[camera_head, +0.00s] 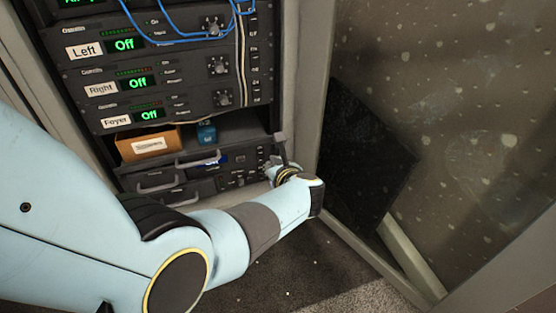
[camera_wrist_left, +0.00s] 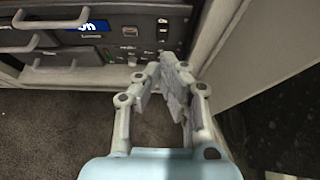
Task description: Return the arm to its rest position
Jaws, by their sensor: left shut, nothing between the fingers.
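My left arm comes in from the left in the head view and reaches across to the lower right of the rack. My left gripper (camera_head: 279,160) is at the rack's lower right edge, partly hidden by my own wrist. In the left wrist view the gripper (camera_wrist_left: 163,75) points toward the rack's lower front panel (camera_wrist_left: 140,32). Its fingers are shut with nothing between them. I cannot tell whether the fingertips touch the panel. My right gripper is not in view.
The rack holds units labelled Left (camera_head: 84,50), Right (camera_head: 101,89) and Foyer (camera_head: 116,121), each showing green "Off". A cardboard box (camera_head: 148,145) and a blue item (camera_head: 206,133) sit on a shelf. Drawer handles (camera_head: 157,187) protrude below. A glass panel (camera_head: 450,120) stands at right.

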